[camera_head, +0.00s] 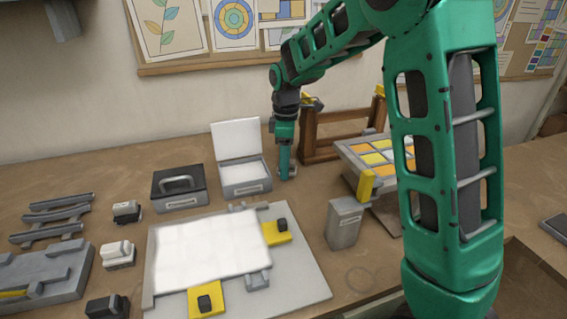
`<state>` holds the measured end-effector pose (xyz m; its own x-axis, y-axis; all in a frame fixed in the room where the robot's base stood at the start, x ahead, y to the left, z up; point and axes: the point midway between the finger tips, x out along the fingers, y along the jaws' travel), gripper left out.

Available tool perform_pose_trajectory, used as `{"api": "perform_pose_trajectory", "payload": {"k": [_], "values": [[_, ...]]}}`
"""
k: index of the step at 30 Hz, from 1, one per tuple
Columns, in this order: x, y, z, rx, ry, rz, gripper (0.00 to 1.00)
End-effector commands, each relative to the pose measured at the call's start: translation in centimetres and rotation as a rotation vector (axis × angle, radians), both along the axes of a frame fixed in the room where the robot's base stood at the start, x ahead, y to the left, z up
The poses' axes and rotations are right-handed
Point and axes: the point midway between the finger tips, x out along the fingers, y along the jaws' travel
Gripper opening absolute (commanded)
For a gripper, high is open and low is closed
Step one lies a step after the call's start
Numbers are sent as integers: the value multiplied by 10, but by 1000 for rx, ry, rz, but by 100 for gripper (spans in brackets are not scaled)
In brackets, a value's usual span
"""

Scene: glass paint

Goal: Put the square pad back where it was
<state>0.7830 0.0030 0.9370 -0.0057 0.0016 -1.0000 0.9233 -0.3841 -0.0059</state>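Two yellow square plates with black knobs are the clearest square pieces; I cannot tell whether either is the square pad. One yellow plate (277,232) lies at the right edge of the white sheet (205,250), the other yellow plate (206,299) at its front edge. An open grey case (246,178) with a raised white lid stands behind the board (300,265). My gripper (286,176) points down just right of this case, near the table top. Its fingertips are small and partly hidden, so I cannot see whether it holds anything.
A dark box with a handle (179,188) stands left of the case. A wooden frame (330,135), a rack of coloured tiles (375,155) and a grey upright box (344,222) stand to the right. Small blocks and grey rails (50,217) are at left. My arm hides part of the right side.

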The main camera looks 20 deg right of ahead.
Motion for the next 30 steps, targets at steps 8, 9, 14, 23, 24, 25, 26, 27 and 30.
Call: {"api": "perform_pose_trajectory", "payload": {"k": [8, 9, 14, 23, 24, 25, 26, 27, 30], "values": [[0, 0, 0, 0, 0, 0, 52], [0, 0, 1, 0, -1, 0, 52], [1, 0, 15, 0, -2, 0, 52], [1, 0, 73, 1, -5, 0, 52], [2, 0, 81, 1, -5, 1, 52], [1, 0, 86, 1, -4, 1, 52], [2, 0, 91, 1, -4, 1, 52], [1, 0, 97, 0, -2, 1, 52], [1, 1, 110, 1, -1, 1, 52]]}}
